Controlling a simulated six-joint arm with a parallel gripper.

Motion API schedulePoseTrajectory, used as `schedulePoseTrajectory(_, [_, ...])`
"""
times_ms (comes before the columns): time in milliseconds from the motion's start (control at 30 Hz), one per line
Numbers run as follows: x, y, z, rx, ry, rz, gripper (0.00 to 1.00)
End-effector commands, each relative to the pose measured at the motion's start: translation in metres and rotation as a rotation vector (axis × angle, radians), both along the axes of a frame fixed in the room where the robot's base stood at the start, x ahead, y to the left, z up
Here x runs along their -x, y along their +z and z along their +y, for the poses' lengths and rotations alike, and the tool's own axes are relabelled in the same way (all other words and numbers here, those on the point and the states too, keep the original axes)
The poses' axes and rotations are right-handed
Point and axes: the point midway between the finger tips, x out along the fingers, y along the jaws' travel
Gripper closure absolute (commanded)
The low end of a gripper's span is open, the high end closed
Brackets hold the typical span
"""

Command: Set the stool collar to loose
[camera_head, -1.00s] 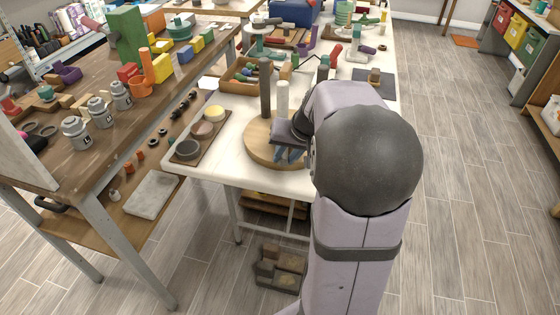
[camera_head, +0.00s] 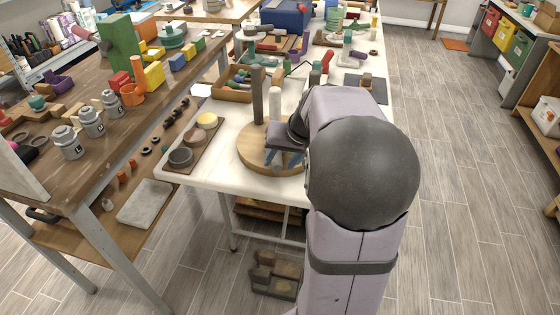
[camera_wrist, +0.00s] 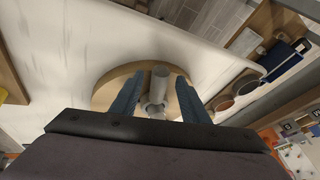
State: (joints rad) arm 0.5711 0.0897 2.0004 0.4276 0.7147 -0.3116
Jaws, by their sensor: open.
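The stool's round wooden disc (camera_head: 247,150) lies on the white table with a dark grey post (camera_head: 257,95) and a pale post (camera_head: 275,104) standing on it. My gripper (camera_head: 281,160) is over the near right part of the disc, its blue fingers pointing down. In the wrist view the disc (camera_wrist: 104,95) lies beyond the open fingers (camera_wrist: 157,98). A grey cylinder (camera_wrist: 160,77) with a small pale piece at its near end (camera_wrist: 153,108) shows between them, with gaps on both sides. I cannot make out the collar's setting; my arm hides the disc's right side.
A tray of round pots (camera_head: 168,167) sits left of the disc. A wooden box (camera_head: 232,84) and small tools lie behind it. A brown workbench (camera_head: 92,163) with grey canisters stands at the left. Floor (camera_head: 455,170) is clear at the right.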

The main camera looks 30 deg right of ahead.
Motion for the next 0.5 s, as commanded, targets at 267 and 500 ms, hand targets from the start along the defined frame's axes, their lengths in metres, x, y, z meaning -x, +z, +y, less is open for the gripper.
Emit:
schedulePoseTrajectory(267, [0.017,0.036,-0.002,0.004,-0.001,-0.003,0.59])
schedulePoseTrajectory(500, [0.026,0.052,-0.002,0.002,0.0,0.0,0.59])
